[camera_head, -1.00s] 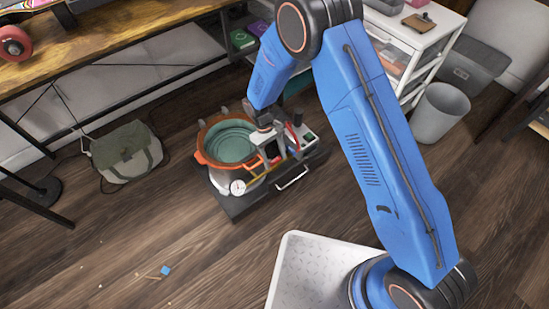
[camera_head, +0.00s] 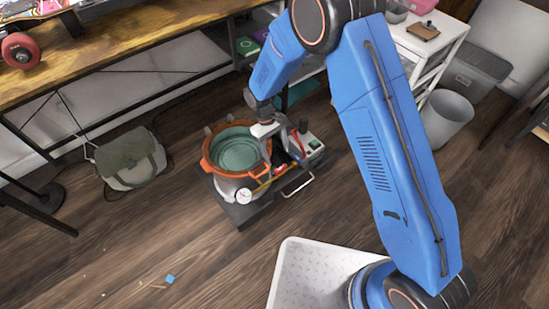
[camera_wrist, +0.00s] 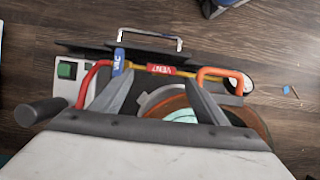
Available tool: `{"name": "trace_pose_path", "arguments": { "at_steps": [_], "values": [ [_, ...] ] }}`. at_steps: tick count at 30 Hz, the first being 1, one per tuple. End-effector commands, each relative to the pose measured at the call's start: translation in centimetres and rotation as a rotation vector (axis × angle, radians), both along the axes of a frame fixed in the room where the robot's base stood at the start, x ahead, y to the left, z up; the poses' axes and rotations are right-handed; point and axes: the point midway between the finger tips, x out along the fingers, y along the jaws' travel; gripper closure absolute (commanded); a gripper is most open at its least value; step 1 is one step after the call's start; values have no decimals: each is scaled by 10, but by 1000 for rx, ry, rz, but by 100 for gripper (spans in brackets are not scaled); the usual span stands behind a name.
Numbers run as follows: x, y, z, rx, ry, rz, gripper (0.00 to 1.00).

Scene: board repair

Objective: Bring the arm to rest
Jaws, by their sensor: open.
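My arm reaches forward, bent at the elbow, with its end over a wheeled pot unit. My gripper (camera_head: 284,140) hangs over the right side of the unit; the arm partly hides it. In the wrist view my gripper (camera_wrist: 160,92) has its two grey fingers spread apart with nothing held between them. Past the fingertips are a blue valve handle marked VAC (camera_wrist: 118,62) and a red one marked VENT (camera_wrist: 161,69). I cannot tell the exact gap between fingers and handles. The pot (camera_head: 236,152) has an orange rim and a teal inside.
The unit has a dial gauge (camera_head: 244,196) and a front handle (camera_head: 298,185). A green-grey bag (camera_head: 132,160) and a small blue block (camera_head: 170,279) lie on the floor at left. A wooden bench (camera_head: 130,42), a white drawer cart (camera_head: 440,40) and a grey bin (camera_head: 446,120) stand behind.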

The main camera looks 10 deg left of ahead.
Motion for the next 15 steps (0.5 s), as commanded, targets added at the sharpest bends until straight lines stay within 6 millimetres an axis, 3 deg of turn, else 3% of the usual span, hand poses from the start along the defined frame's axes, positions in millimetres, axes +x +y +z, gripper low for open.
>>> {"name": "trace_pose_path", "arguments": {
  "at_steps": [15],
  "values": [
    [3,-3,11,-2,1,-3,33]
  ]
}}
